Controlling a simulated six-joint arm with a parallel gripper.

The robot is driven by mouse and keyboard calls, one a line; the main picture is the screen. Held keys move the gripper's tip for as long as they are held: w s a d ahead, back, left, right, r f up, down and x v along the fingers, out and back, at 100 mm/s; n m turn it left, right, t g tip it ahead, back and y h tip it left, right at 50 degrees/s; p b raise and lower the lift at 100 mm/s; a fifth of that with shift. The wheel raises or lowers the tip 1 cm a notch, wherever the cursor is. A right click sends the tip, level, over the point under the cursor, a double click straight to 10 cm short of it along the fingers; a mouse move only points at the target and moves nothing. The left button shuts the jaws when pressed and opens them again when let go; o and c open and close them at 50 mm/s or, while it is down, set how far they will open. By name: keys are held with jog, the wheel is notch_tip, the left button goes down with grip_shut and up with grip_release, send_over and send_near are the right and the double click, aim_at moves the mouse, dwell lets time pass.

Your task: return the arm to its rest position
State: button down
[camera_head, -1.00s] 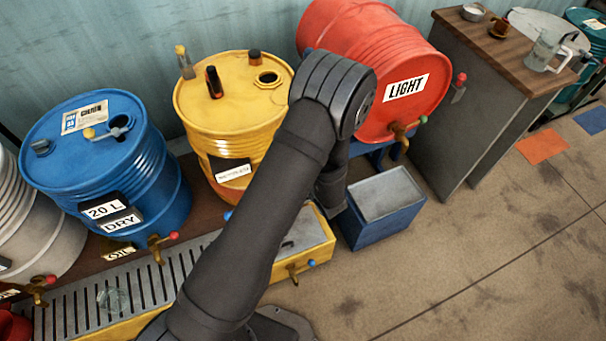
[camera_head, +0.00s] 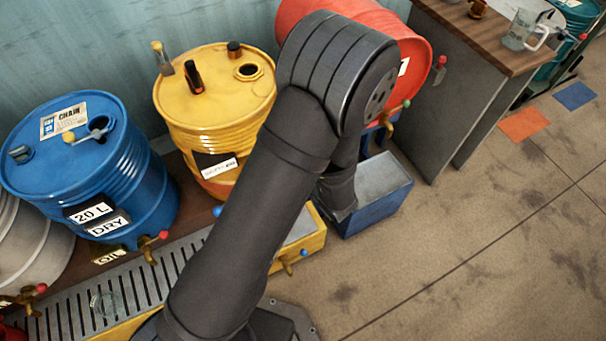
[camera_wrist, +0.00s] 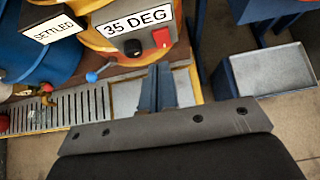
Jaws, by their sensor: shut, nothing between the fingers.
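My arm (camera_head: 250,210) rises from the lower middle of the head view, its elbow bulky in front of the red drum (camera_head: 293,12). The gripper itself is hidden behind the arm there. In the wrist view my gripper (camera_wrist: 158,82) shows as two dark fingers close together, with nothing between them. In that picture they lie over the drip tray's yellow end, below a box marked "35 DEG" (camera_wrist: 136,28).
A blue drum (camera_head: 95,175) and a yellow drum (camera_head: 215,105) stand behind the slotted drip tray (camera_head: 75,308). A blue bin (camera_head: 380,195) stands right of my arm. A wood-topped bench (camera_head: 470,35) holds a glass jug (camera_head: 524,30).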

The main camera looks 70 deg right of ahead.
jog(key=s+a+f+x, duration=0.1)
jog(key=f+x, duration=0.1)
jog(key=x, duration=0.8)
jog(key=shift+s+a, duration=1.5)
jog(key=shift+s, duration=0.05)
jog(key=shift+f, duration=0.1)
